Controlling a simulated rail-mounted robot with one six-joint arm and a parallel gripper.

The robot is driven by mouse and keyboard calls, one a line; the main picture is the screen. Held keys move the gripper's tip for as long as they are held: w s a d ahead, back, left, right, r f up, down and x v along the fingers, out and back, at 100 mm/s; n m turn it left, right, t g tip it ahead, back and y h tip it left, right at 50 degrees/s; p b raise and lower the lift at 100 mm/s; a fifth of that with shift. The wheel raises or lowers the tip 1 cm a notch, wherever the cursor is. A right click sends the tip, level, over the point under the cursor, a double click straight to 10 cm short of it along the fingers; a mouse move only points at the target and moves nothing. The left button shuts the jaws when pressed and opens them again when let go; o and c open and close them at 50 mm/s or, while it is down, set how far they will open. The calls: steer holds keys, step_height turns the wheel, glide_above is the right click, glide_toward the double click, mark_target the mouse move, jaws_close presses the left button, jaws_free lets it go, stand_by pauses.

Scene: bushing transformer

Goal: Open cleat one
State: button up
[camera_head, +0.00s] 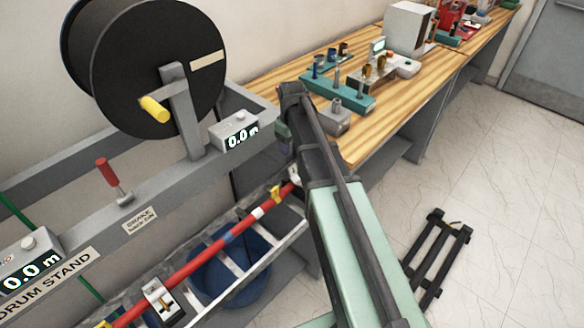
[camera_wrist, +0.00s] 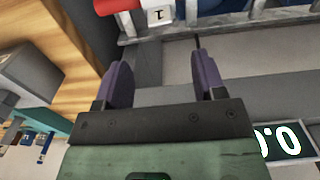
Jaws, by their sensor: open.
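In the wrist view, a white block marked "1" (camera_wrist: 158,15), which looks like cleat one, sits at the top edge beside a red cable end (camera_wrist: 116,5). Only part of it shows, so I cannot tell whether it is open or shut. My gripper (camera_wrist: 160,70) is open and empty, with its two purple-grey fingers apart below the block and not touching it. In the head view my arm covers most of the gripper. The red cable (camera_head: 195,259) lies along the metal ladder tray (camera_head: 262,239). Another cleat (camera_head: 163,301) with a small lever stands at the lower left.
The drum stand (camera_head: 60,225) carries a large black drum (camera_head: 150,65), a red-handled lever (camera_head: 107,172) and a meter reading 0.0 (camera_head: 240,132). A wooden bench (camera_head: 360,148) with tools stands behind my arm. A blue bin (camera_head: 228,290) sits under the tray. A dark rack (camera_head: 440,255) lies on the floor.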

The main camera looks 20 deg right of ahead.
mark_target(292, 166)
step_height(292, 166, down, 11)
steer(key=b, duration=1.1)
steer(key=shift+r, duration=0.15)
